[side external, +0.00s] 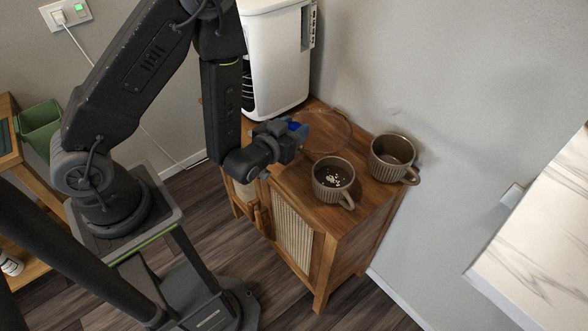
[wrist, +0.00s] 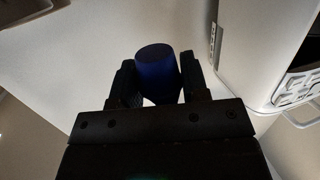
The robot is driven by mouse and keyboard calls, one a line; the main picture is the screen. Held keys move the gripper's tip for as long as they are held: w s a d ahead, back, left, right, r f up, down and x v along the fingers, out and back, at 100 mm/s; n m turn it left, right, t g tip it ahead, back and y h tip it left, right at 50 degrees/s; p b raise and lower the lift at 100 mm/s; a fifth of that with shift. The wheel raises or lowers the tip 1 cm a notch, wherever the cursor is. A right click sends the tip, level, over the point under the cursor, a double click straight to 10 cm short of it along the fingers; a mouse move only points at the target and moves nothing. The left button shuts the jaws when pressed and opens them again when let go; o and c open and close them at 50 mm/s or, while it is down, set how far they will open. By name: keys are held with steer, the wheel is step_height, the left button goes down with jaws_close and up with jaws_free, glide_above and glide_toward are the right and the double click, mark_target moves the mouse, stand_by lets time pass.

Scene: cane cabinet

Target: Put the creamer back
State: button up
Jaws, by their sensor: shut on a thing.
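My gripper (side external: 290,132) is above the left front part of the wooden cabinet (side external: 325,243), in front of the white machine. It is shut on a dark blue creamer (wrist: 157,75), which sits between the two fingers in the wrist view. In the side view only a small blue part of the creamer (side external: 297,127) shows past the fingers. The lower part of the creamer is hidden by my gripper. I cannot tell whether it touches the cabinet top.
A brown ribbed mug (side external: 322,190) with white bits inside stands right of my gripper. A second brown mug (side external: 380,165) stands farther back by the wall. A white machine (side external: 275,60) stands at the cabinet's back left. A marble-topped surface (side external: 545,225) is at far right.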

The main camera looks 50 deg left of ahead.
mark_target(294, 170)
steer(key=shift+f, duration=5.95)
steer(key=shift+f, duration=0.1)
steer(key=o, duration=0.9)
steer(key=shift+s+d, duration=0.15)
steer(key=shift+s, duration=0.1)
steer(key=v, duration=0.7)
